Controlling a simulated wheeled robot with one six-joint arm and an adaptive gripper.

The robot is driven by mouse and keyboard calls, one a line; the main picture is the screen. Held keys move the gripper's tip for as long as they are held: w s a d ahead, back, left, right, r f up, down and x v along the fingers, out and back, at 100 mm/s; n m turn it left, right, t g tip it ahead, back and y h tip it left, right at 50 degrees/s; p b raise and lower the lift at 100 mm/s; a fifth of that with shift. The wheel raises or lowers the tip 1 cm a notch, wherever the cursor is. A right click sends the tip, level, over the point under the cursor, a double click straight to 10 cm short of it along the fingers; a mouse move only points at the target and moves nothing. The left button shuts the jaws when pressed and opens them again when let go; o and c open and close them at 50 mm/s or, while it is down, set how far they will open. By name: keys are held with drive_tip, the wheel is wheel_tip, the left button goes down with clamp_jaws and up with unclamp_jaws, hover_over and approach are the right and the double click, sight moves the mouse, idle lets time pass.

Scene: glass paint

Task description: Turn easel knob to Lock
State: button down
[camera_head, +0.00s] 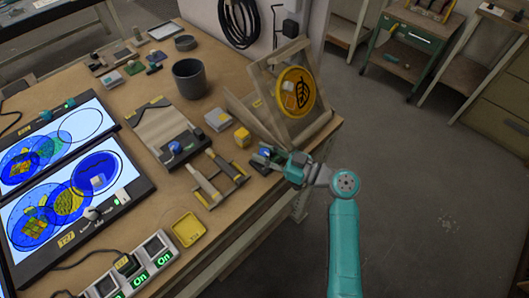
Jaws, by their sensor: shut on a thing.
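The wooden easel (314,127) stands at the right end of the workbench and holds a round yellow disc (296,92) with a dark leaf mark. My gripper (266,156) is at the bench's right edge, just below the easel's lower front. It is shut on a small blue knob (264,151), seen between the fingers; the fingers partly hide it. I cannot read any Lock marking or tell which way the knob points. My teal arm reaches in from the lower right.
A yellow cube (242,137) and a grey block (218,120) stand left of my gripper. A wooden board with another blue knob (175,147), a dark cup (189,78) and lit panels (75,190) lie further left.

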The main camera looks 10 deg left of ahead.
sight(265, 151)
drive_tip(key=shift+n+g+y, duration=0.3)
drive_tip(key=shift+n+g, duration=0.2)
drive_tip(key=shift+g, duration=0.4)
drive_tip(key=c, duration=0.9)
unclamp_jaws()
drive_tip(key=shift+o, duration=0.2)
wheel_tip(265, 151, up, 10)
drive_tip(key=shift+f, duration=0.1)
